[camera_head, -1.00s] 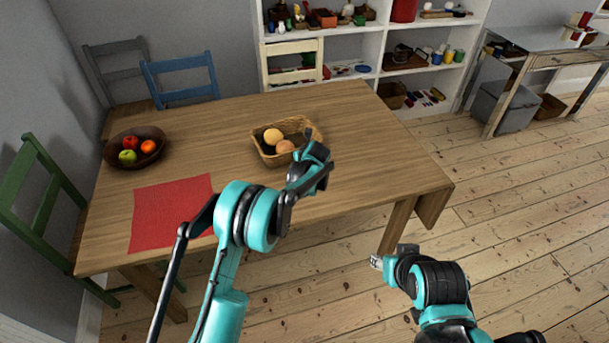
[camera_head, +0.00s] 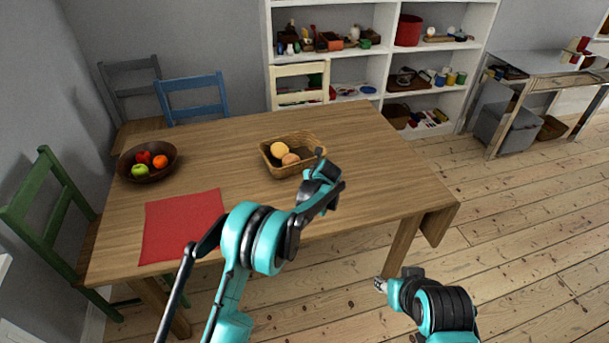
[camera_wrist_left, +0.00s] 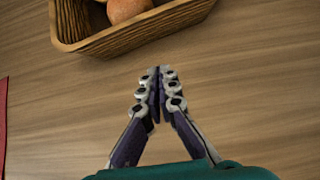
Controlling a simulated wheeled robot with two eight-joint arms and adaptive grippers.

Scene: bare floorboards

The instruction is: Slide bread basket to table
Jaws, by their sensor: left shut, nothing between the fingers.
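The bread basket (camera_head: 273,167) is a woven brown basket on the wooden table (camera_head: 220,140), with a few round bread rolls (camera_head: 279,150) in it. In the left wrist view the basket (camera_wrist_left: 130,35) sits at the top, beyond my fingertips, with a roll (camera_wrist_left: 128,8) partly cut off. My left gripper (camera_wrist_left: 159,75) is shut and empty over the tabletop, apart from the basket. In the head view my left gripper (camera_head: 318,160) is by the basket's near right corner, its fingertips partly hidden by the wrist. My right gripper (camera_head: 379,285) is off the table, low over the floor; its fingers are too small to judge.
A red cloth (camera_head: 183,225) lies on the table's left front. A dark bowl of fruit (camera_head: 135,172) stands at the far left. Green (camera_head: 50,205) and blue (camera_head: 192,98) chairs stand around the table. The tabletop between basket and cloth is clear.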

